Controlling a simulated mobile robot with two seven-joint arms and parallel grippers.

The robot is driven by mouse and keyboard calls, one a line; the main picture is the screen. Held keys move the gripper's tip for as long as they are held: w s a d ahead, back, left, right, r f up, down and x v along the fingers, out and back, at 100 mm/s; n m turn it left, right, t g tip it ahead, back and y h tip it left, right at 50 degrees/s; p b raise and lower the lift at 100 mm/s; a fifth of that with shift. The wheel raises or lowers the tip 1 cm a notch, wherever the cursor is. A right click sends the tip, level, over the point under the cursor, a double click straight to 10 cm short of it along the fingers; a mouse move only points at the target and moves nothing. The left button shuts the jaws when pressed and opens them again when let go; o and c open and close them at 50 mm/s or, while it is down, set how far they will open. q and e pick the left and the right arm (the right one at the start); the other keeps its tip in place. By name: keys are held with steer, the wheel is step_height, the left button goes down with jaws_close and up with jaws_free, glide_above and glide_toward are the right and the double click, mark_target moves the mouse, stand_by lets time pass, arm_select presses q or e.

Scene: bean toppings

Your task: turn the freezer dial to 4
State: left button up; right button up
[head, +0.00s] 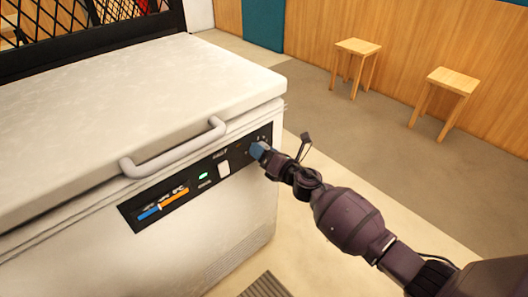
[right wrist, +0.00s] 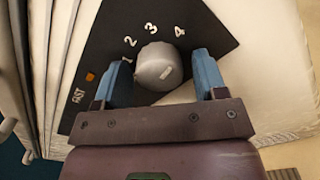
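The freezer dial (right wrist: 157,62) is a round grey knob on the black control panel, with the numbers 1, 2, 3 and 4 printed around its upper side. A short pale mark shows on its lower right face; I cannot tell for sure which number it points to. My right gripper (right wrist: 163,72) is open, with one blue finger on each side of the dial and a gap at each side. In the head view my right gripper (head: 257,150) is at the right end of the panel and hides the dial. My left gripper is not in view.
The white chest freezer (head: 120,95) has its lid down and a grey handle (head: 175,150) above the panel. The panel (head: 135,215) also carries a green light (head: 203,175) and a white switch (head: 224,169). Two wooden stools (head: 357,47) stand along the far wall. Floor beside the freezer is clear.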

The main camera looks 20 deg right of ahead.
stand_by(0.3)
arm_select(q)
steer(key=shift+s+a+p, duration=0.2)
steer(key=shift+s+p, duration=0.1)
steer(key=shift+p, duration=0.3)
arm_select(e)
steer(key=v, duration=1)
steer(key=shift+s+d, duration=0.15)
steer(key=shift+s, duration=0.2)
